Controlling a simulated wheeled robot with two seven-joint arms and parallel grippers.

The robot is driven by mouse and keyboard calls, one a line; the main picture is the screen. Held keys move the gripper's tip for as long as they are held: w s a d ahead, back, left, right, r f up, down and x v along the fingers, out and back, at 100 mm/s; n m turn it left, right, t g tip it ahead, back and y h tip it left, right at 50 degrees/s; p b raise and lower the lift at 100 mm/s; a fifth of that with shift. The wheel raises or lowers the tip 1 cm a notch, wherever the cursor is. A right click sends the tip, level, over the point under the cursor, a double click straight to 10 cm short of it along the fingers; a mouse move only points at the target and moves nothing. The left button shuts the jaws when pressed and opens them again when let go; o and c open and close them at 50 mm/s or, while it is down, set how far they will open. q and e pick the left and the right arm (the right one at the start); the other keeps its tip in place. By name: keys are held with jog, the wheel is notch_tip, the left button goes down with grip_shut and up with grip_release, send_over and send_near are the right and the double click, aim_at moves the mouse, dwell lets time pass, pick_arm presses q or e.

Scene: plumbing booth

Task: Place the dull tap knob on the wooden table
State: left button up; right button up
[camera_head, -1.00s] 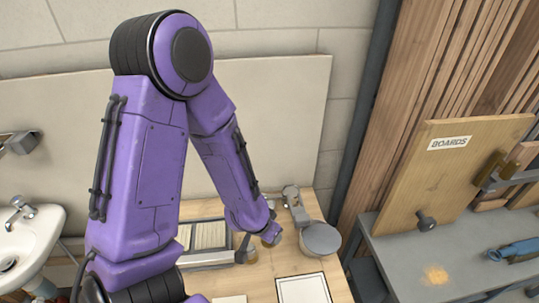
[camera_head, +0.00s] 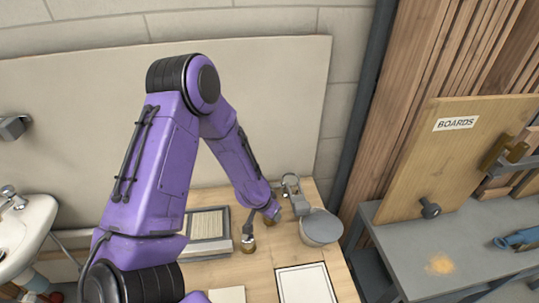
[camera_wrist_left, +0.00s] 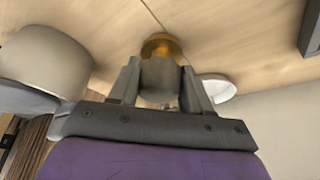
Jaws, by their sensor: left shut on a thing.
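The wooden table (camera_head: 262,275) is below my left arm. My left gripper (camera_wrist_left: 160,85) is shut on a tap knob with a grey body (camera_wrist_left: 160,75) and a brass end (camera_wrist_left: 161,46). The brass end points at the table top and is at or very near it; contact is unclear. My right gripper is out of view.
A grey round pot (camera_head: 321,229) stands close on the right; it also shows in the wrist view (camera_wrist_left: 42,62). A grey-framed tray (camera_head: 207,250) is at the left, a dark-framed white panel (camera_head: 305,285) at the front. A white round thing (camera_wrist_left: 217,88) is near the gripper.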

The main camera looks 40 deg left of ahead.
pick_arm(q)
jog(key=shift+w+f, duration=0.1)
jog(key=shift+f, duration=0.15)
jog(key=o, duration=1.1)
jog(key=shift+f, duration=0.15)
jog(key=shift+r, duration=0.4)
jog(key=p+v, duration=0.1)
jog(key=v, duration=1)
jog(key=shift+s+r, duration=0.25)
jog(key=shift+r, duration=0.1)
